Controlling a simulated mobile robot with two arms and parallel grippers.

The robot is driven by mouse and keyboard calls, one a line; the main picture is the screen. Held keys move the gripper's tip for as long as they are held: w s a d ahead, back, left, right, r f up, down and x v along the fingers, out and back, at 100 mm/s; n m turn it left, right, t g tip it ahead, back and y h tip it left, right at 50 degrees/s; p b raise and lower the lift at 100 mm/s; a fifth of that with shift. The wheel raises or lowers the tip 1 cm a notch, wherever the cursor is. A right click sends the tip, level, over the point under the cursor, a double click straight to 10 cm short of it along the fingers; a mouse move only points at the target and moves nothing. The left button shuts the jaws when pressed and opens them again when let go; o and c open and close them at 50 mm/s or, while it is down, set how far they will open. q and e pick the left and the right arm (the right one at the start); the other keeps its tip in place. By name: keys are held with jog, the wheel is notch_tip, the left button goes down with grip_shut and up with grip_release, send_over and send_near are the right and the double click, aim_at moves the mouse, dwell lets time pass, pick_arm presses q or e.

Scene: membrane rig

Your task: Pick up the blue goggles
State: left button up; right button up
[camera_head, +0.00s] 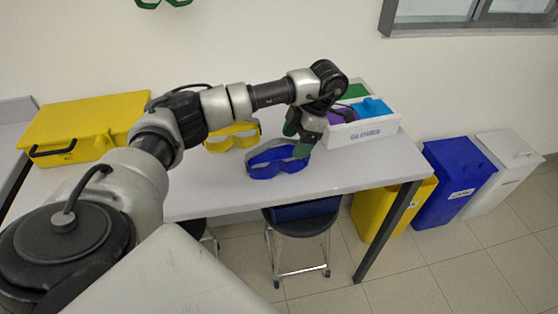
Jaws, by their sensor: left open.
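The blue goggles (265,169) lie on the white table near its front edge. My left gripper (297,151), with green fingers, points down at the right end of the goggles. It is open. One finger is at or just above the right end of the goggles and hides a little of it; I cannot tell whether they touch. My right gripper is not in view.
Yellow goggles (230,138) lie just behind the blue ones. A yellow box (75,130) stands at the table's left. A white box (375,128) with coloured items stands at right. Stools (298,222) and yellow, blue and white bins (452,180) stand below.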

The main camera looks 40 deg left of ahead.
aim_at(291, 149)
pick_arm(q)
jog(key=shift+p+x, duration=0.4)
jog(key=shift+x, duration=1.95)
jog(key=shift+w, duration=0.15)
jog(key=c, duration=1)
jog(key=shift+r+b, duration=0.3)
jog(key=shift+r, duration=0.25)
notch_tip(291, 149, up, 3)
jog(key=shift+f, duration=0.1)
jog(key=d+r, duration=0.7)
jog(key=d, duration=0.4)
jog(key=shift+w+d, duration=0.25)
notch_tip(291, 149, up, 6)
jog(key=p, duration=0.5)
jog(key=shift+d+r+p, duration=0.1)
jog(key=shift+d+p, duration=0.05)
jog(key=shift+p, duration=0.2)
